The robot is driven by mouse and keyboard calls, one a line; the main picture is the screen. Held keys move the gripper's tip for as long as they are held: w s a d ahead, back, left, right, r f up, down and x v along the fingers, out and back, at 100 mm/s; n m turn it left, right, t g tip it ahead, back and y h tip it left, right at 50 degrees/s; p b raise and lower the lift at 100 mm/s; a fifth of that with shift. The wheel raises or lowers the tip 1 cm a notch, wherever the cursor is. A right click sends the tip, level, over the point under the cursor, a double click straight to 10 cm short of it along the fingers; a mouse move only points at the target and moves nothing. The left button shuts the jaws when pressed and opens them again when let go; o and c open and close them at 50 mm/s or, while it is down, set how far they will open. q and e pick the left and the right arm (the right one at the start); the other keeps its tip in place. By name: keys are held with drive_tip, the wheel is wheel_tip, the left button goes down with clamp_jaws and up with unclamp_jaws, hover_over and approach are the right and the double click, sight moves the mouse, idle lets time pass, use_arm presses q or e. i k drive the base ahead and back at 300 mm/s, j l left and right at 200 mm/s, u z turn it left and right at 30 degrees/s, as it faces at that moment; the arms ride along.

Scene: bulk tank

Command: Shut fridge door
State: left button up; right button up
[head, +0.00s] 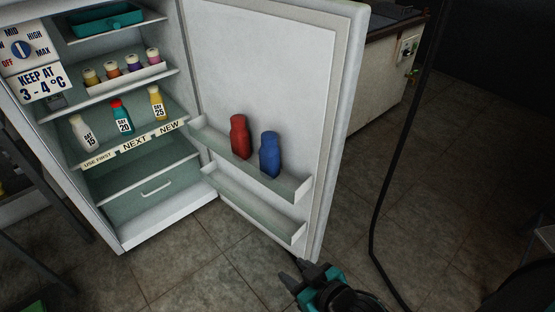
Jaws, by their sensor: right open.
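The fridge (120,236) stands at the left with its inside showing. Its white door (262,65) stands wide open, swung out to the right from the cabinet. A red bottle (239,138) and a blue bottle (269,155) stand in the upper door shelf (295,187). The lower door shelf (250,208) looks empty. My right gripper (297,275) is open and empty, low in front of the door's bottom outer corner; I cannot tell whether it touches the door. My left gripper is not in view.
Inside, several small jars and dated bottles stand on shelves, with a teal tray (105,20) on top and a drawer (150,191) below. A pale cabinet (375,80) stands behind the door. A dark cable or pole (392,165) runs down at the right. Tiled floor is clear ahead.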

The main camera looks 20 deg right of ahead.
sight(291, 68)
drive_tip(key=l+u, duration=0.25)
drive_tip(key=l, duration=0.65)
drive_tip(key=i+l+u, duration=0.1)
drive_tip(key=l+u, duration=0.15)
drive_tip(key=l, duration=0.65)
drive_tip(key=l+u, duration=0.25)
drive_tip(key=l, duration=0.65)
drive_tip(key=l+u, duration=0.25)
drive_tip(key=l, duration=0.45)
drive_tip(key=l+u, duration=0.2)
drive_tip(key=l, duration=0.45)
drive_tip(key=l+u, duration=0.25)
drive_tip(key=l, duration=0.45)
drive_tip(key=k+l+u, duration=0.25)
drive_tip(key=l, duration=0.4)
drive_tip(key=k+l+u, duration=0.1)
drive_tip(key=u, duration=0.2)
